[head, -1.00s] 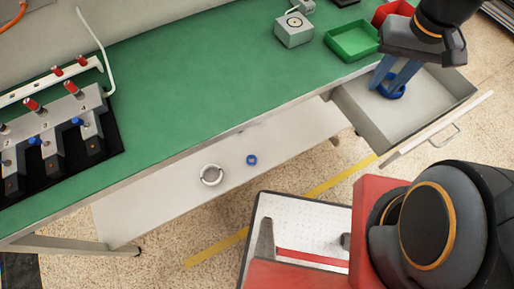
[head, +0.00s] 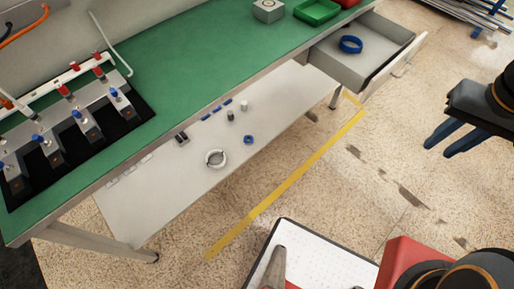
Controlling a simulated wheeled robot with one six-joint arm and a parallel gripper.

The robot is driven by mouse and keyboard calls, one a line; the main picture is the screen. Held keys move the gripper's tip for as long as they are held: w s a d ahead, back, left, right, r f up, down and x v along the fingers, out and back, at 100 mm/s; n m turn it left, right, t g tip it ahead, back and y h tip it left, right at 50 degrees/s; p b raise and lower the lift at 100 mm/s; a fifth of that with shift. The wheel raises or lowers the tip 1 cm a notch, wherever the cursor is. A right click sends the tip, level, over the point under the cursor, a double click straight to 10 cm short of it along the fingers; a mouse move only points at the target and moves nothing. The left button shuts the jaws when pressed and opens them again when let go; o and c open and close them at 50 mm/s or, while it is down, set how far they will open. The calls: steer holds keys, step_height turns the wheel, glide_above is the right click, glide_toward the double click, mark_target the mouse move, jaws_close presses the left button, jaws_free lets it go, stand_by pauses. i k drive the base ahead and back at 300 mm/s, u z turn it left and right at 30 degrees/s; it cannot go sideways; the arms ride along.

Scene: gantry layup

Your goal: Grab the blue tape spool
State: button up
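A blue tape spool (head: 351,44) lies flat in the open drawer (head: 376,66), towards its left side. Its ring shape shows fully and nothing touches it. My gripper (head: 439,149) is at the right edge of the picture, out over the floor and clear of the drawer. Its two blue fingers point down and left with a gap between them, and nothing shows between them. A smaller blue ring (head: 249,139) lies on the lower shelf; I cannot tell whether it is a spool.
A green tray (head: 317,12) and a grey box (head: 268,10) stand on the green bench top (head: 200,70). A black mat with clamps (head: 75,135) is at left. Floor right of the drawer is open.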

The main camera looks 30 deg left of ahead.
mark_target(247, 137)
steer(key=u, duration=0.6)
steer(key=i, duration=0.5)
steer(key=u, duration=1.05)
steer(key=i, duration=0.85)
steer(key=u, duration=0.05)
steer(key=k, duration=1.55)
steer(key=z, duration=0.45)
